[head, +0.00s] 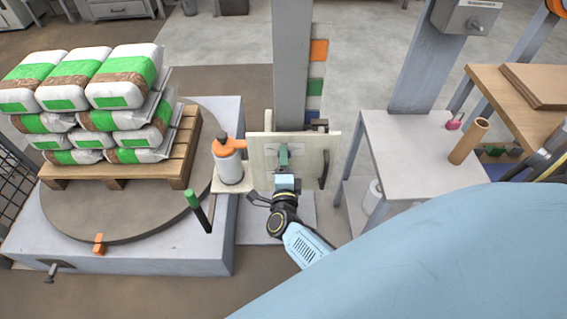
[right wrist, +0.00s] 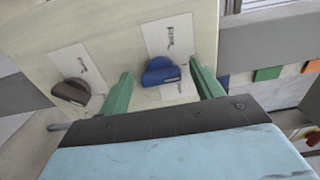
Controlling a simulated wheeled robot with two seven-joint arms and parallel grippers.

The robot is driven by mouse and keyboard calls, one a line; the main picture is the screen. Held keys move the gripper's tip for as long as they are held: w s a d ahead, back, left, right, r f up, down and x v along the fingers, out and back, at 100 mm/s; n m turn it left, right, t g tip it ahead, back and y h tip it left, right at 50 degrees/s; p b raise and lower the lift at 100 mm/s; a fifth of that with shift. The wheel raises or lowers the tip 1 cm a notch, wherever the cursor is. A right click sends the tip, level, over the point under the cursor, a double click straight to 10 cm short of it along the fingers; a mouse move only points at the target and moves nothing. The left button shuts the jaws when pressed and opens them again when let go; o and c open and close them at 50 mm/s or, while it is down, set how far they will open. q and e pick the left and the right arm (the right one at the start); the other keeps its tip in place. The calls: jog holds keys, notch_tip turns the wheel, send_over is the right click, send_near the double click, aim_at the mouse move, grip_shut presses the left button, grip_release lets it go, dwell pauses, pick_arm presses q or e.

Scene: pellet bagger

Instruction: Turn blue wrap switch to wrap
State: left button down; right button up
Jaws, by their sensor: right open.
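The blue wrap switch (right wrist: 160,72) is a rounded knob on a cream control panel (right wrist: 110,30), with a white printed label behind it. The label's print is too small to read. My right gripper (right wrist: 160,68) is open, its two green fingers pointing at the panel on either side of the blue switch. Gaps show between the knob and both fingers, and I cannot tell how deep they reach. In the head view the panel (head: 318,150) stands by the grey post and my right gripper (head: 284,155) is in front of it, hiding the switch. My left gripper is out of view.
A dark brown switch (right wrist: 73,91) with its own label sits left of the blue one. An orange-topped white bottle (head: 229,165) stands left of the panel. A pallet (head: 120,172) of bags lies on the turntable further left. A grey table (head: 405,150) stands right.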

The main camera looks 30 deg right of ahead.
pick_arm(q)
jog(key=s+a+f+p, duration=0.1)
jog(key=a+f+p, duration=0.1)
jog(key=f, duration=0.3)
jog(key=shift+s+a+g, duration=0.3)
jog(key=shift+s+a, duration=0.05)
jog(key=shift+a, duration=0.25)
pick_arm(e)
jog(key=v, duration=1.3)
jog(key=shift+s+a, duration=0.15)
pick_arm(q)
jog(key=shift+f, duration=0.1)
